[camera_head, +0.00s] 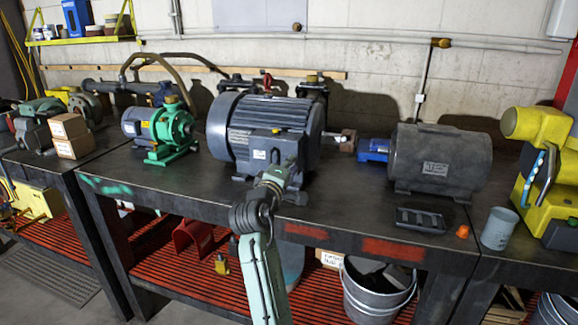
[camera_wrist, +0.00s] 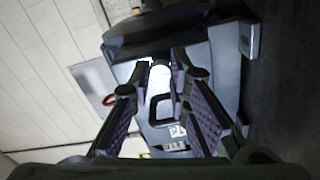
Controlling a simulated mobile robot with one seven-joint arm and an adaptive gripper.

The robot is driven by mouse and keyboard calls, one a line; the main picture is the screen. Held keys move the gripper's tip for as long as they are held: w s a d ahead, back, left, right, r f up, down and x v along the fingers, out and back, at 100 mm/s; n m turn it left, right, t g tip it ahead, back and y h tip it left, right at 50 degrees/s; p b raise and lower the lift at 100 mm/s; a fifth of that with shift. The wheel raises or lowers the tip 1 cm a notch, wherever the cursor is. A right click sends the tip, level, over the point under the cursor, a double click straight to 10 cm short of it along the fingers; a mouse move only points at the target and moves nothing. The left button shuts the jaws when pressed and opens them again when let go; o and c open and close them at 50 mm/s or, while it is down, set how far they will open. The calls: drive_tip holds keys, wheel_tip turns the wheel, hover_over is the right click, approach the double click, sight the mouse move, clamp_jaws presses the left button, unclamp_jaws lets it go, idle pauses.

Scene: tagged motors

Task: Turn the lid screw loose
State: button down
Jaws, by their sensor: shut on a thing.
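The large dark grey finned motor (camera_head: 225,125) stands on the workbench in the head view. Its terminal box with a lid (camera_head: 262,148) faces me and carries a small white label. The box fills the middle of the wrist view (camera_wrist: 195,75). My gripper (camera_head: 288,168) is right in front of the box, at its lower right. In the wrist view its two fingers (camera_wrist: 161,62) close in on a small, brightly lit spot at the lid. The lid screw is mostly hidden between the fingertips, and its exact shape cannot be made out.
A green pump with a blue-grey motor (camera_head: 145,125) stands to the left. A dark grey motor (camera_head: 440,160) with a blue coupling stands to the right. A black tray (camera_head: 420,220), an orange cap (camera_head: 462,231) and a grey cup (camera_head: 498,229) are near the bench's front edge.

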drive_tip(key=shift+r, duration=0.15)
drive_tip(key=c, duration=1.5)
unclamp_jaws()
drive_tip(key=shift+f, duration=0.2)
drive_tip(key=v, duration=1.2)
